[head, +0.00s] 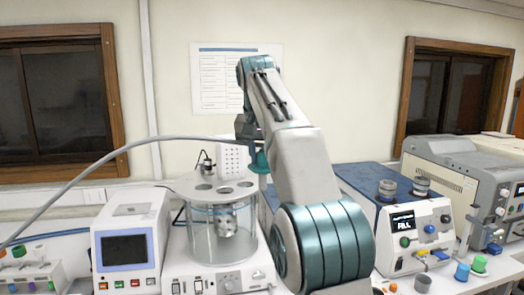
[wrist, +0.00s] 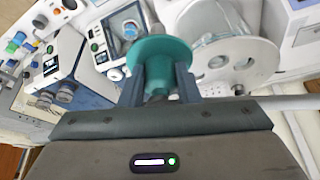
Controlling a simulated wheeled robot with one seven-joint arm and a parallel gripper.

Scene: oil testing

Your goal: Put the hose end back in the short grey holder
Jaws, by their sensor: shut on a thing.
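My gripper (wrist: 157,82) is shut on the hose end (wrist: 160,50), a teal piece with a wide round flange, in the wrist view. In the head view the teal hose end (head: 260,162) shows partly behind my arm, above and beside the clear round vessel; my fingers are hidden there. The grey hose (head: 110,155) arcs from the left edge up to my gripper. A short grey cup-like piece (head: 422,283), which may be the holder, stands at the front right. Two grey cylinders (head: 387,188) (head: 421,186) stand on the blue-topped machine; which piece is the holder is unclear.
The clear vessel (head: 222,235) with a holed lid stands close below the hose end. A white instrument (head: 130,250) is to its left. The blue-topped machine (head: 420,235) is right of my arm. Blue (head: 462,272) and green (head: 479,264) pieces stand at its front.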

